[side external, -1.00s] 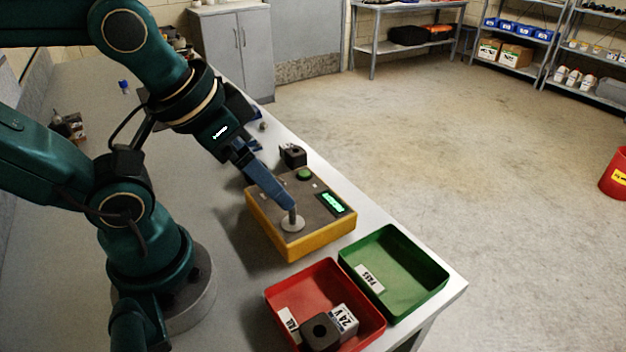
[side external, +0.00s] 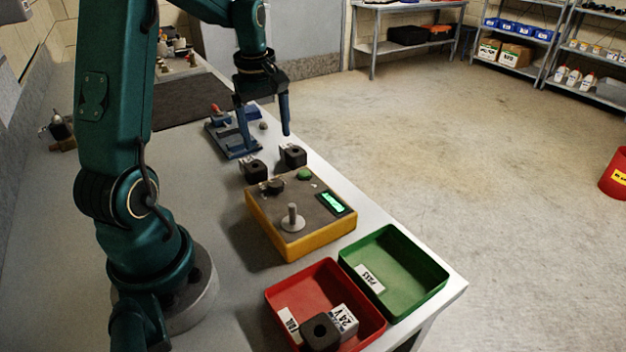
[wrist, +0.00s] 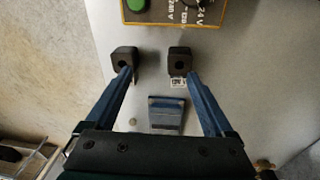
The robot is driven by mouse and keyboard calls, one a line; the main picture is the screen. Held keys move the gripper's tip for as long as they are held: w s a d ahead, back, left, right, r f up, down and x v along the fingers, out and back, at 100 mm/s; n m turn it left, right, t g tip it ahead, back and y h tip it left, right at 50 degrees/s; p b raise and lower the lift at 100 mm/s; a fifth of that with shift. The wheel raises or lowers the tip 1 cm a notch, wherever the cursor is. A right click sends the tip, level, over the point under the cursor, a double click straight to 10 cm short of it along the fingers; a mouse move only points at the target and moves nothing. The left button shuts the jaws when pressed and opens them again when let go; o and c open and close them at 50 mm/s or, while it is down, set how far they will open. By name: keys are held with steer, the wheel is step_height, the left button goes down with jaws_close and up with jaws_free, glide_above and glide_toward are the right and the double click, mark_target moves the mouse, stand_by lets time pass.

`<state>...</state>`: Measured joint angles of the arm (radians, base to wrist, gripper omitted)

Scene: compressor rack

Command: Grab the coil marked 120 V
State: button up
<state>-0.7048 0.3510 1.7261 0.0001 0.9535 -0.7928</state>
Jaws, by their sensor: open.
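Two dark coils stand on the bench behind the yellow tester: a left one (side external: 252,168) and a right one (side external: 292,156) in the side view. In the wrist view the first is at right (wrist: 180,60) and the second at left (wrist: 124,60). The wrist view's right coil has a white label, too small to read surely; no label is readable on the other. My gripper (side external: 264,130) is open and empty, pointing down above the bench, beyond the coils.
The yellow tester (side external: 300,238) has an upright peg (side external: 291,217). A red FAIL bin (side external: 315,278) holds a coil marked 24 V (side external: 322,330). The green PASS bin (side external: 400,270) is empty. A blue fixture (side external: 232,138) stands near my gripper, and the bench edge runs along the right.

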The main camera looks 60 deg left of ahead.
mark_target(252, 162)
steer(key=shift+n+g+h, duration=0.4)
steer(key=shift+n+g, duration=0.1)
steer(key=shift+n, duration=0.2)
steer(key=s+a+f, duration=0.1)
steer(key=a+f, duration=0.1)
steer(key=s+a+f, duration=0.1)
steer(key=f, duration=0.1)
steer(key=shift+s, duration=0.35)
steer(key=shift+f, duration=2.45)
jaws_close()
